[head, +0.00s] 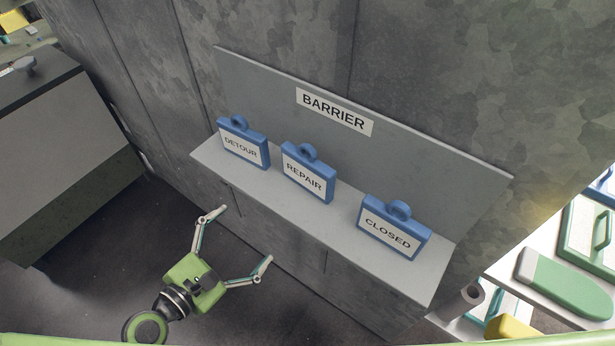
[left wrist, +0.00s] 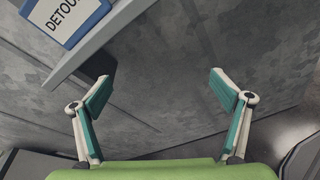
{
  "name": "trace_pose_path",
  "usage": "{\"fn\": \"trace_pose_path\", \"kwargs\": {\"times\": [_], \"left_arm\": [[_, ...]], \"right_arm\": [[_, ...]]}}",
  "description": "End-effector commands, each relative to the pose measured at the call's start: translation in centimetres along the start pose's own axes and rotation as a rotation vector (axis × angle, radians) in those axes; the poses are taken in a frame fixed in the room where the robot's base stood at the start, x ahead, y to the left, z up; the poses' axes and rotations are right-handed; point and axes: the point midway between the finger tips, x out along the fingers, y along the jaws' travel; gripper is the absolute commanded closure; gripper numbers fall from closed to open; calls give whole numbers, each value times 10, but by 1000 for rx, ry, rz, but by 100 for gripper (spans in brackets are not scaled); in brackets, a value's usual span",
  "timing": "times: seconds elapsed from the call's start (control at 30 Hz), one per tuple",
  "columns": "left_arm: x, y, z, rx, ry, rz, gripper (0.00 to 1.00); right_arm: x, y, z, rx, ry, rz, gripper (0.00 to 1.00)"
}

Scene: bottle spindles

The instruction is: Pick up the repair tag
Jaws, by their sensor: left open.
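The repair tag (head: 307,177) is a blue-framed plate with a white face reading REPAIR and a ring on top. It stands upright on a grey shelf (head: 330,221), between the detour tag (head: 242,145) on the left and the closed tag (head: 393,230) on the right. My left gripper (head: 242,238) is open and empty, in front of and below the shelf's left part, apart from all the tags. In the left wrist view the open fingers (left wrist: 168,88) have nothing between them; part of the detour tag (left wrist: 66,18) shows at the upper left. My right gripper is not in view.
A grey back panel labelled BARRIER (head: 334,111) rises behind the tags against the wall. A grey box-like block (head: 60,150) stands at the left. A white surface with a green-and-white object (head: 563,283) and a yellow item (head: 512,328) is at the lower right.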

Motion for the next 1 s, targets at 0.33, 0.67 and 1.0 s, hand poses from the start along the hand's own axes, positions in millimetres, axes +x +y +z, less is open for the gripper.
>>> {"fn": "trace_pose_path", "kwargs": {"times": [0.33, 0.67, 1.0], "left_arm": [[-31, 12, 138, -497, -272, -75, 8], [13, 17, 162, -517, -282, -75, 8], [50, 13, 168, -513, -279, -79, 8]], "right_arm": [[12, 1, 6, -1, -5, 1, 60], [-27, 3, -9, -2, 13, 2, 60], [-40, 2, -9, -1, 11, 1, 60]]}}
